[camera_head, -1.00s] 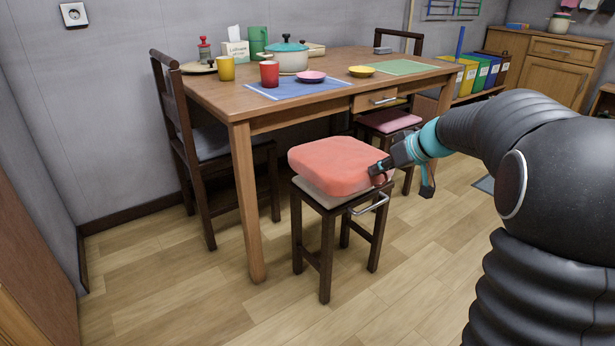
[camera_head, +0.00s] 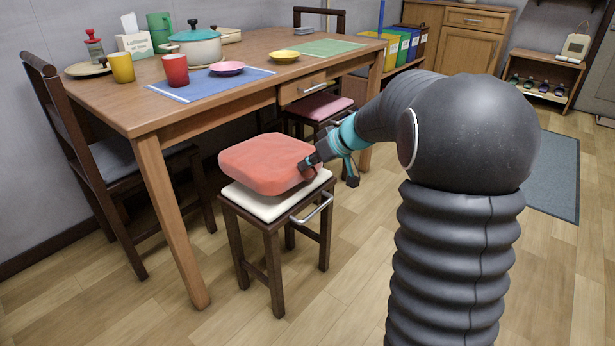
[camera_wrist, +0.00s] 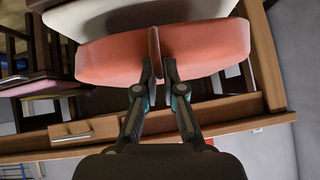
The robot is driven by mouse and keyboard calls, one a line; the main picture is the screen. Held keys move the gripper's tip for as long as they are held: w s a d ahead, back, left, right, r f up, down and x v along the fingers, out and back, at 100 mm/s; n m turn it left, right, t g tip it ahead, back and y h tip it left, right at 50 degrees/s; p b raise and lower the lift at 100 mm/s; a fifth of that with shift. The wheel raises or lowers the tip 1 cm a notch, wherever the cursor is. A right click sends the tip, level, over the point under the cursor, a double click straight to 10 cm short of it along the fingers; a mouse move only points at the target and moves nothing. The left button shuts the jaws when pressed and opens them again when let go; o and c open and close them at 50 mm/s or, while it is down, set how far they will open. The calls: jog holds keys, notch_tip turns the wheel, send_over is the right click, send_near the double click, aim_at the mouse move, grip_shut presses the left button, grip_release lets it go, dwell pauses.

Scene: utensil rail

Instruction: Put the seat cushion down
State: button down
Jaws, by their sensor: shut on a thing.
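The red seat cushion (camera_head: 268,163) is a thick square pad at the stool by the table's front. It is above the stool's pale seat (camera_head: 277,203), and a strip of that seat shows in front; I cannot tell if they touch all along. My gripper (camera_head: 308,167) is shut on the cushion's right edge. In the wrist view my gripper (camera_wrist: 158,70) has both fingers closed on the edge of the red cushion (camera_wrist: 205,50), with the pale stool seat (camera_wrist: 150,14) beside it.
The dark wooden stool has a metal handle (camera_head: 313,208) on its side. The table (camera_head: 140,105) stands right behind, bearing a pot (camera_head: 194,47), cups and dishes. A chair (camera_head: 95,160) is at the left and a pink-seated stool (camera_head: 318,106) behind. The front floor is clear.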

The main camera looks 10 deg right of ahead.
notch_tip(320, 180, down, 4)
jog(key=shift+r, duration=0.1)
jog(key=c, duration=1.3)
grip_release()
jog(key=shift+d, duration=0.1)
